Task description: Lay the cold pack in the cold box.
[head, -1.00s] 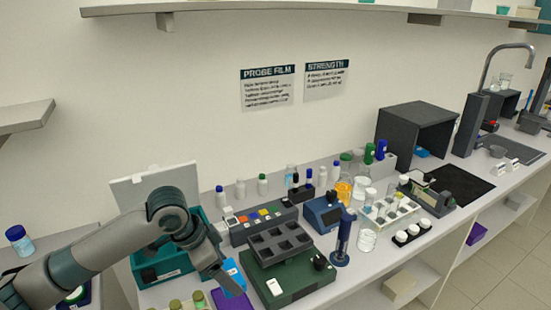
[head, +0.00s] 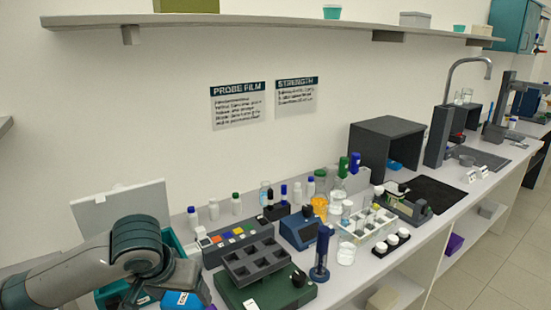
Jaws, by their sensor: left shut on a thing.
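The cold pack (head: 178,300) is a blue packet with a white label, at the bottom edge of the head view and partly cut off. My left gripper (head: 190,285) is shut on it; the fingertips are hard to make out. The cold box (head: 180,240) is a teal open-topped box behind my left forearm, with its white lid (head: 120,208) standing open at the back. My arm hides much of the box and its inside. The cold pack is in front of the box, outside it. My right gripper is not in view.
Right of the box stand a grey rack with coloured blocks (head: 237,243) and a dark tray on a green base (head: 255,264). A blue upright tool (head: 320,262), a blue device (head: 304,229) and several bottles crowd the bench. A shelf (head: 270,27) runs above.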

